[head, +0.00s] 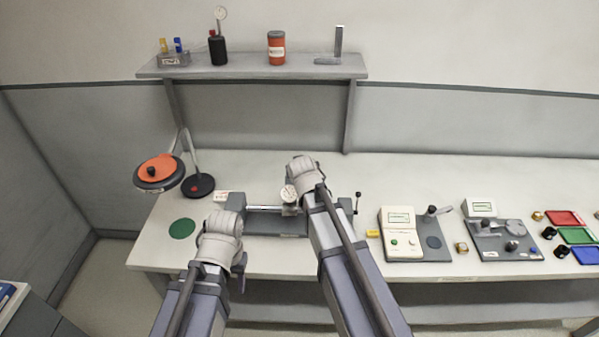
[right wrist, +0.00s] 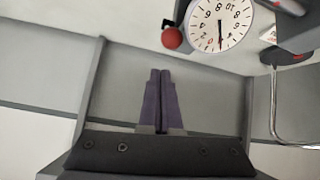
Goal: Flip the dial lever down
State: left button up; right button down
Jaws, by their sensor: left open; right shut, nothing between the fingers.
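The dial (head: 289,193) is a white round gauge on the grey bench device (head: 270,223), partly behind my right arm in the head view. In the right wrist view its face (right wrist: 222,22) appears at the top, with the numbers upside down. A small lever with a red ball knob (right wrist: 172,38) stands beside the dial there. I cannot make out this knob in the head view. My right gripper (right wrist: 160,100) is shut and empty, its tips apart from the knob. My left gripper (head: 241,270) is open, mostly hidden by its wrist, near the table's front edge.
A green disc (head: 182,228) lies on the table. A black-knobbed lever (head: 358,196) is at the device's right end. Two instrument stations (head: 404,222) and coloured trays are to the right. A shelf (head: 250,68) hangs above.

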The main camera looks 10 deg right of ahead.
jog(key=shift+w+d+f, duration=0.15)
jog(key=shift+w+f, duration=0.1)
jog(key=shift+w, duration=0.25)
jog(key=shift+r, duration=0.1)
jog(key=shift+w+r+p, duration=0.25)
jog(key=shift+r+p, duration=0.15)
jog(key=shift+r, duration=0.05)
jog(key=s+f+p+v, duration=0.1)
jog(key=p+v, duration=0.3)
jog(key=v, duration=0.5)
jog(key=shift+a+p, duration=0.4)
